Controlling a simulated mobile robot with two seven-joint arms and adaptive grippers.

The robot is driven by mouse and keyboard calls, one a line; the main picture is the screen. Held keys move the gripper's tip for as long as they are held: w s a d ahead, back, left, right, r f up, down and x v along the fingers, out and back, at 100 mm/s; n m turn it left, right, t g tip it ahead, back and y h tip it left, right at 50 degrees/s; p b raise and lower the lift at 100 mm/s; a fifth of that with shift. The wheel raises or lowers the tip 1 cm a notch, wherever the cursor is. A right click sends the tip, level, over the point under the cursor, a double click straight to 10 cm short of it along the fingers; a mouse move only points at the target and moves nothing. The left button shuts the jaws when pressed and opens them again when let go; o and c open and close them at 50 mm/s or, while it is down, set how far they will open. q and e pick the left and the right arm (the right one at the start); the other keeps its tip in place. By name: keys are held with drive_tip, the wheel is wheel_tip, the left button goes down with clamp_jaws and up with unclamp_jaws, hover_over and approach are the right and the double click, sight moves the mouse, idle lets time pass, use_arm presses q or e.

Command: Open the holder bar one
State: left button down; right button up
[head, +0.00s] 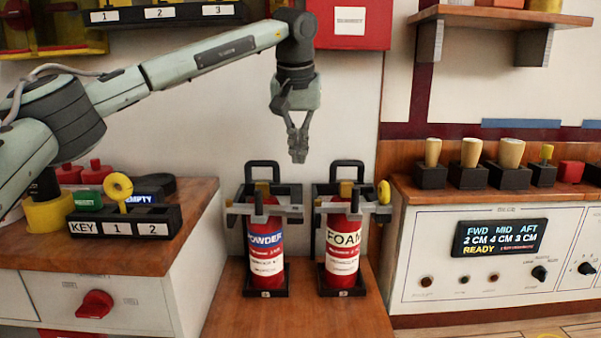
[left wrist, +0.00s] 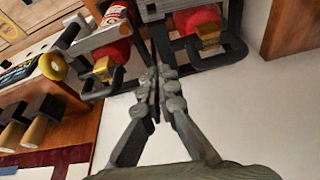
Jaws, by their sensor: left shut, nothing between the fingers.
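Two holders stand side by side on the low wooden shelf. The left holder (head: 292,192) has a grey bar (head: 265,210) across the front of a red POWDER extinguisher (head: 265,265). The right holder (head: 322,190) has a similar bar across the FOAM extinguisher (head: 342,268), with a yellow knob (head: 384,192) at its right side. The number marks at the bases are too small to read surely. My left gripper (head: 298,158) is shut and empty, pointing down above the gap between the holders. In the left wrist view its fingertips (left wrist: 157,78) appear near both holders' black frames. My right gripper is not in view.
On the left, a wooden-topped cabinet (head: 190,215) carries a KEY block (head: 125,222). On the right, a console (head: 440,290) has a display and several wooden-handled blocks. A red box (head: 349,40) hangs on the wall above. The wall behind the gripper is bare.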

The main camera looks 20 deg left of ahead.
use_arm(q)
drive_tip(key=x, duration=0.8)
drive_tip(key=shift+s+d+f, duration=0.15)
drive_tip(key=shift+f, duration=0.1)
drive_tip(key=shift+s+d+f, duration=0.1)
drive_tip(key=shift+s+f, duration=0.05)
drive_tip(key=shift+s, duration=0.45)
drive_tip(key=shift+s+d+f, duration=0.1)
drive_tip(key=shift+s+f, duration=0.1)
drive_tip(key=shift+s, duration=0.35)
drive_tip(key=shift+s+d, duration=0.1)
drive_tip(key=shift+s, duration=0.55)
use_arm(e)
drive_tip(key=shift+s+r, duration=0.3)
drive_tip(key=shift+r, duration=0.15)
